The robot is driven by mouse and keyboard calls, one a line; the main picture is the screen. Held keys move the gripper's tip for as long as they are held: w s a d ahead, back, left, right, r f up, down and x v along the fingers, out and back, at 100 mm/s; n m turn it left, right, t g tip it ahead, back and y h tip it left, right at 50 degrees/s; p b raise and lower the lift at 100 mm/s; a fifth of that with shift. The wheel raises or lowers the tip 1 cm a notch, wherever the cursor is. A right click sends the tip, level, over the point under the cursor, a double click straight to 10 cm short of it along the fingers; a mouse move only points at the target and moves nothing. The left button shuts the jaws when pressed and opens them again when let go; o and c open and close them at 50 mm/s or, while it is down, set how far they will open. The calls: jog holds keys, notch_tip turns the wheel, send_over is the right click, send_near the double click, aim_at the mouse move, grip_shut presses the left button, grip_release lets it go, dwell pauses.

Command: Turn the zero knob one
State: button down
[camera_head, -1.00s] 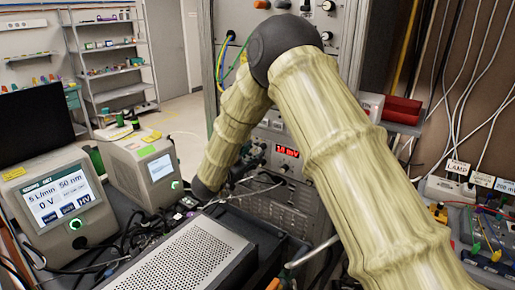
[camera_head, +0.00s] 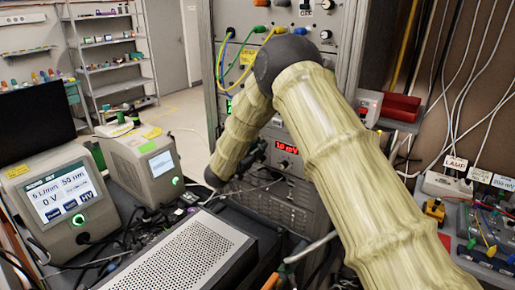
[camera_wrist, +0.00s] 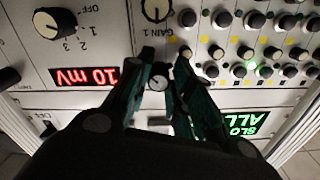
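The instrument rack (camera_head: 350,30) stands behind my arm, and its panel shows close up in the wrist view. My gripper (camera_wrist: 166,58) is open in front of this panel, with its two dark fingers apart. A small silver knob (camera_wrist: 158,83) shows between the fingers; I cannot tell whether either finger touches it. No label reading zero is legible, so I cannot tell for sure which knob is zero knob one. In the head view the gripper is hidden or too dark to make out by my arm.
A large black knob (camera_wrist: 55,22) and a red 10 mV display (camera_wrist: 86,76) are left of the fingers. The gain knob (camera_wrist: 156,9) is above them. Several small knobs crowd the right side, with a green display (camera_wrist: 245,124) below. A perforated metal box (camera_head: 185,255) stands in front.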

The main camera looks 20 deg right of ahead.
jog(key=shift+r, duration=0.15)
jog(key=n, duration=0.3)
jog(key=shift+r+n, duration=0.1)
jog(key=shift+n, duration=0.3)
jog(key=shift+r+n, duration=0.15)
jog(key=shift+n, duration=1.25)
jog(key=shift+r, duration=0.1)
jog(key=c, duration=1.3)
grip_release()
jog(key=shift+a, duration=0.15)
jog(key=shift+s+a, duration=0.1)
jog(key=shift+d+f, duration=0.2)
jog(key=shift+f, duration=0.1)
jog(key=v, duration=1.2)
jog(key=shift+r, duration=0.1)
